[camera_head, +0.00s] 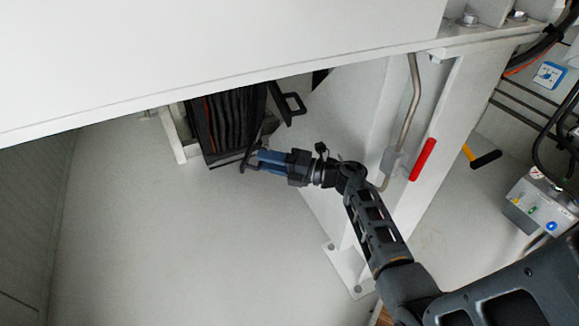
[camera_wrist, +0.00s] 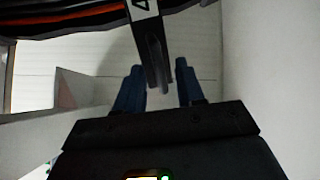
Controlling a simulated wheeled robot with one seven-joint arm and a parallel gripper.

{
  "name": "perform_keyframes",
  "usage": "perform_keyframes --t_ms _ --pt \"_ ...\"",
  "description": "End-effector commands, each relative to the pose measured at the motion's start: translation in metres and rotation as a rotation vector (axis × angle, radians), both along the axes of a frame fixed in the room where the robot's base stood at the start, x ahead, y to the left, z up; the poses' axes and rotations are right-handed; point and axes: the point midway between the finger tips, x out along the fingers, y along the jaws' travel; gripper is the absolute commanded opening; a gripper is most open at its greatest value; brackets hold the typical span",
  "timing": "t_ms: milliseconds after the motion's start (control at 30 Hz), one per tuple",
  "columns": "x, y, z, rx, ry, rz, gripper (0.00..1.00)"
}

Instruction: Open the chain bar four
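The chain bar four (camera_wrist: 152,55) is a dark bar with a white label, cut off by the frame edge and bearing what looks like a 4, at the top of the wrist view. In the head view, a black handle-like bar (camera_head: 249,158) sticks out at the lower right of the cable bundle. My gripper (camera_head: 262,160) is at this bar, its blue fingers pointing left. In the wrist view my gripper (camera_wrist: 160,66) has its fingers apart, with the bar's lower end between them in the picture. A gap shows on the right; contact on the left is unclear.
A bundle of dark cables (camera_head: 228,120) hangs in a light frame under a large white panel (camera_head: 200,45). Another black loop handle (camera_head: 291,104) sits above right. A white post (camera_head: 360,110) with a red-handled lever (camera_head: 422,160) stands right of my gripper. Floor at left is clear.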

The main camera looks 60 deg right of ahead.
Motion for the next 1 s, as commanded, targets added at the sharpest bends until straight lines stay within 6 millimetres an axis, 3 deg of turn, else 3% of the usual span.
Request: perform_keyframes --t_ms 233,667,1000 --pt "0.011 0.012 -0.001 0.024 -0.015 -0.091 0.38" --pt "-0.067 -0.003 0.001 0.028 -0.015 -0.103 0.38" --pt "-0.092 0.04 0.042 0.161 -0.047 -0.116 0.38"
